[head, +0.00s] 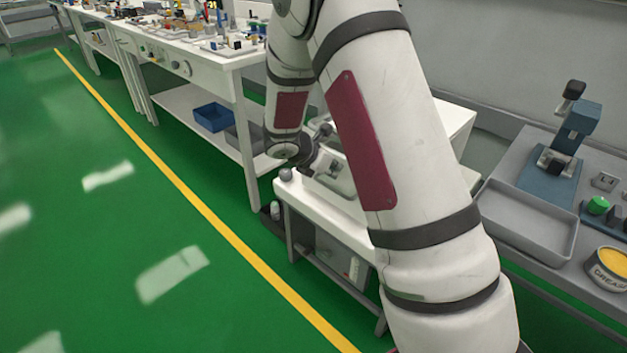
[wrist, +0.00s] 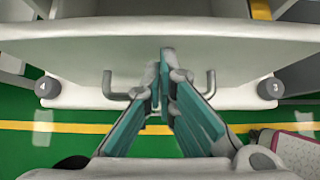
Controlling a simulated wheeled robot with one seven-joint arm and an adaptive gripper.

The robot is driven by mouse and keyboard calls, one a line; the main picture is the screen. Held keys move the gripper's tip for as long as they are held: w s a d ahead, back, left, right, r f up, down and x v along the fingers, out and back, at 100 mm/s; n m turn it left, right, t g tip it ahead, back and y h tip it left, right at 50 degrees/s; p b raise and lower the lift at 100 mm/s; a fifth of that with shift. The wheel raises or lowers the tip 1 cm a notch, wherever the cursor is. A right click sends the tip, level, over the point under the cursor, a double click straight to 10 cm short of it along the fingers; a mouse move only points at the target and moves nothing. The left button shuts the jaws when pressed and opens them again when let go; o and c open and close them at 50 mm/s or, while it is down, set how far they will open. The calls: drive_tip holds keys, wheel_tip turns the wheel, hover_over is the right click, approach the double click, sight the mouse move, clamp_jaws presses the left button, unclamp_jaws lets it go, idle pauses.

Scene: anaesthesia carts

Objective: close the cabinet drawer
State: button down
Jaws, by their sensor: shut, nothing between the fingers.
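In the wrist view, a wide white panel (wrist: 70,45), which looks like the drawer front, spans the top of the picture. A grey bar handle (wrist: 211,80) with two upturned ends lies in front of it. My gripper (wrist: 165,72) has teal fingers that meet at the tips, shut and empty, over the middle of the handle and close to the panel. I cannot tell whether the tips touch. The fingers hide the handle's centre. How far the drawer stands out is not clear. In the head view my arm hides most of the low white cabinet (head: 335,200).
A long white bench (head: 225,57) with small parts and a blue bin (head: 212,117) below stands at the back left. A grey bench with a tray (head: 525,220) and a yellow tin (head: 608,268) is at the right. The green floor (head: 90,240) at left is clear.

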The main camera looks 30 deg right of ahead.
drive_tip(key=shift+w+d, duration=0.25)
drive_tip(key=shift+d, duration=0.55)
drive_tip(key=shift+w+d, duration=0.25)
drive_tip(key=shift+d, duration=0.55)
